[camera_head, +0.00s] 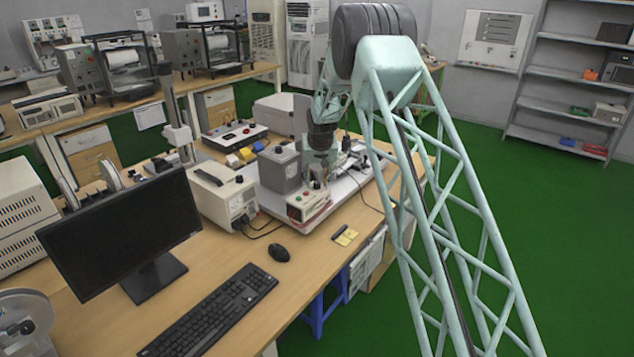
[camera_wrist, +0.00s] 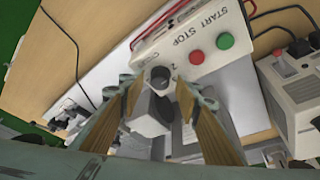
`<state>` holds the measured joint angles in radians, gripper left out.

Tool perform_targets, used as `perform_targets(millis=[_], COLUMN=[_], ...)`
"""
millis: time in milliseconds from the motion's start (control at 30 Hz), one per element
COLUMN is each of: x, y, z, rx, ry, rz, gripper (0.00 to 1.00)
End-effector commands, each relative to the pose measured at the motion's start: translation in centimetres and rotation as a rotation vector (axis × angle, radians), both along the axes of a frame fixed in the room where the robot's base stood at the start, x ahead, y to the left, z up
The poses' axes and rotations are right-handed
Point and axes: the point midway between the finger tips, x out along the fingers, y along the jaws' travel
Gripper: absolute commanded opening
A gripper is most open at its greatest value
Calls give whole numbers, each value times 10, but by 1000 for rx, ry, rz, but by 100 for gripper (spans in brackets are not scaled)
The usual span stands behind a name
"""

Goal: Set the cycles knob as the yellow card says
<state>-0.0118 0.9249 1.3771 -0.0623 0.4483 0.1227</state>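The test machine's white front panel (camera_wrist: 185,35) carries a green START button (camera_wrist: 225,41), a red STOP button (camera_wrist: 197,57) and a dark round knob (camera_wrist: 160,76) with small, unreadable markings around it. My gripper (camera_wrist: 157,86) is open, with one finger on each side of the knob in the wrist view. I cannot tell whether either finger touches it. In the head view my gripper (camera_head: 318,178) is over the machine (camera_head: 306,206) and hides the knob.
A cream instrument (camera_head: 222,194) stands left of the machine, with cables between them. A grey box (camera_head: 279,169) stands close beside my gripper. A mouse (camera_head: 279,252), keyboard (camera_head: 212,312) and monitor (camera_head: 125,236) are on the near bench. A dark pen-like item (camera_head: 339,231) lies by the card.

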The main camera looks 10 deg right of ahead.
Motion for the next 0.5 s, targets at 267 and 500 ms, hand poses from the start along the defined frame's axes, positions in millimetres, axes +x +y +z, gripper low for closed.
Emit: perform_targets(millis=[267, 500], x=[0, 0], y=[0, 0], z=[0, 0], rx=[0, 0], ry=[0, 0], rz=[0, 0], gripper=[28, 8])
